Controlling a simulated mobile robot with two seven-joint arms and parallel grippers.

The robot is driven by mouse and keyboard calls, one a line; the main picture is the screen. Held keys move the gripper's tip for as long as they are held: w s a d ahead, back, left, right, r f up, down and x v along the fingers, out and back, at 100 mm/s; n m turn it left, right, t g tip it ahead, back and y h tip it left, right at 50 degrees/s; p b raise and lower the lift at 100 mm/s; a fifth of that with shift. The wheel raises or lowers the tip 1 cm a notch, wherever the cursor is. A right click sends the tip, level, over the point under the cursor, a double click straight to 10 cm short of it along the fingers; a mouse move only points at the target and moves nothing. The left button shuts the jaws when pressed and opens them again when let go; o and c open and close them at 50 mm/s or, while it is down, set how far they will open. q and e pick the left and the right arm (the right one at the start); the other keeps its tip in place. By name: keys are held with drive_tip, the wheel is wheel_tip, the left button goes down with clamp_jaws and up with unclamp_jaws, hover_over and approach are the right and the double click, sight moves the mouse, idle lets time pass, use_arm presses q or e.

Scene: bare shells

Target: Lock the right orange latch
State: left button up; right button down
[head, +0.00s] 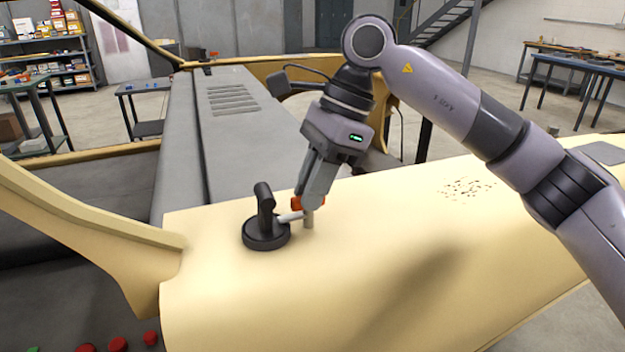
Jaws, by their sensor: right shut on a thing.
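The orange latch (296,203) shows as a small orange piece beside my right gripper's fingers, on top of the yellow shell. A light metal bar (290,217) runs from it toward a round black base with an upright black handle (266,217). A short metal post (309,220) stands under the fingertips. My right gripper (310,205) comes down from above and is shut on the latch, its fingers hiding most of it. My left gripper is not in view.
The yellow shell (400,235) has clear surface right of the latch, with small holes farther right. A yellow frame strut (90,225) rises at left. Red buttons (118,344) sit at the lower left. Tables (580,68) and shelves stand in the background.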

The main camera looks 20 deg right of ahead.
drive_tip(key=shift+r, duration=0.1)
idle(0.3)
drive_tip(key=c, duration=1.1)
unclamp_jaws()
drive_tip(key=v, duration=0.7)
drive_tip(key=shift+w, duration=0.1)
